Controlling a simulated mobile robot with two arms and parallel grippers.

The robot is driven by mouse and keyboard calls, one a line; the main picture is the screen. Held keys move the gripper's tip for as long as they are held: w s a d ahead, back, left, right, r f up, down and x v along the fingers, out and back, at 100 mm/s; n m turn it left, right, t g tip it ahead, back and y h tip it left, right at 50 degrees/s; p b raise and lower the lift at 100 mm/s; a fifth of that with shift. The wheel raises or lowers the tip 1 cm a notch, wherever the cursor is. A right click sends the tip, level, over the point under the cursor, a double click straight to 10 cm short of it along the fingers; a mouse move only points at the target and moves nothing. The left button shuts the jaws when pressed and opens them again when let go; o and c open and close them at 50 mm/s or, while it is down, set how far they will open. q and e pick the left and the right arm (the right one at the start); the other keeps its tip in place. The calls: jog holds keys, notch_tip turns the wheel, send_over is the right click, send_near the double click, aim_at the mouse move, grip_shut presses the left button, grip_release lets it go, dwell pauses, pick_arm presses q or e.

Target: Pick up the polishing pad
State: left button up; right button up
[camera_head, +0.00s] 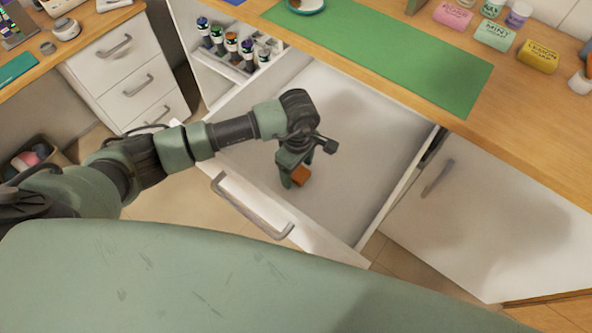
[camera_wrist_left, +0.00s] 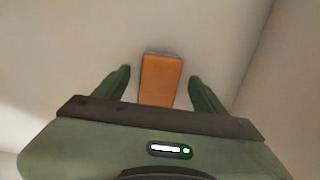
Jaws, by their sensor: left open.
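The polishing pad (camera_head: 301,176) is a small orange block lying on the bottom of the open white drawer (camera_head: 365,110). In the left wrist view the pad (camera_wrist_left: 160,79) stands lengthwise between the two green fingers, with a gap on each side. My left gripper (camera_head: 295,178) is open and points down into the drawer, right at the pad. It also shows in the left wrist view (camera_wrist_left: 160,85). The gripper hides part of the pad in the head view. My right gripper is not in view.
A side compartment with several small bottles (camera_head: 231,45) is at the drawer's left. The wooden counter with a green mat (camera_head: 390,50) is behind the drawer. Drawer walls and the front handle (camera_head: 250,207) surround the arm. The drawer floor around the pad is clear.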

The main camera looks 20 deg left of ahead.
aim_at(297, 172)
pick_arm(q)
jog(key=c, duration=1.5)
notch_tip(297, 172, up, 20)
jog(key=shift+r+b, duration=0.1)
jog(key=shift+b, duration=0.9)
